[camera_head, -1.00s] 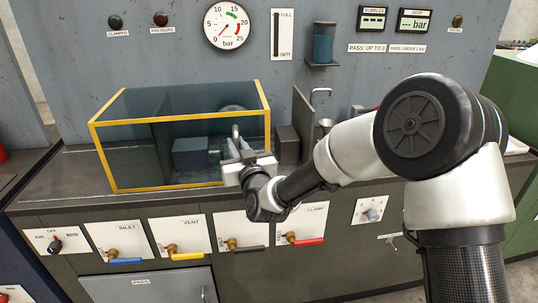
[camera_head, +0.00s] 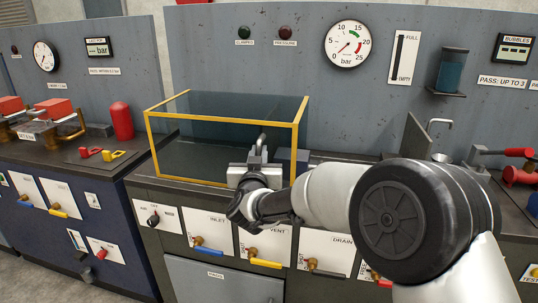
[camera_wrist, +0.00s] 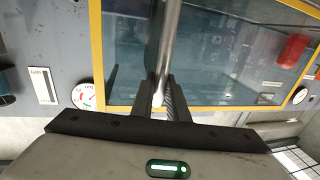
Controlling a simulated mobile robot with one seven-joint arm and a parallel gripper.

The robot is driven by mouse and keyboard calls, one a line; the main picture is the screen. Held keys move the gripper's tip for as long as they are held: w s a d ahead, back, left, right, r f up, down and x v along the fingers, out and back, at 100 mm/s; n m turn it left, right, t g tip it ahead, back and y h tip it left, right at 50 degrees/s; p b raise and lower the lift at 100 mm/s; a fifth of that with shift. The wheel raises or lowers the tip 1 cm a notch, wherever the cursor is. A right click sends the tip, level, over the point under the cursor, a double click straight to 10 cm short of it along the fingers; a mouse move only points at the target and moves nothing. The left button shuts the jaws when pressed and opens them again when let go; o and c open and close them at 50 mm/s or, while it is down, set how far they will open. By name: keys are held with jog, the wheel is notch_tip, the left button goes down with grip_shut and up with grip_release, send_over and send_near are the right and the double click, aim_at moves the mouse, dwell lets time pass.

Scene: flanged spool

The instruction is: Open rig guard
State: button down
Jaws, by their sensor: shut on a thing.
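The rig guard (camera_head: 226,116), a clear box with a yellow frame, stands on the middle bench at its left end. Its pane and yellow edge also show in the wrist view (camera_wrist: 215,55). A grey metal bar handle (camera_head: 262,141) is on its front, near the right end. My gripper (camera_head: 257,158) is shut on this handle, and the bar (camera_wrist: 171,35) runs up from between the fingers in the wrist view.
The back panel carries a round gauge (camera_head: 347,44) and a level strip (camera_head: 404,58). Valve levers, including a blue inlet lever (camera_head: 207,251) and a yellow vent lever (camera_head: 259,262), line the bench front below my gripper. A neighbouring bench at left holds a red cylinder (camera_head: 121,120).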

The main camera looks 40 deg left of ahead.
dwell(0.3)
jog(key=c, duration=1.7)
grip_release()
jog(key=p+v, duration=0.1)
jog(key=v, duration=1.6)
jog(key=shift+s+d, duration=0.15)
jog(key=shift+d, duration=0.05)
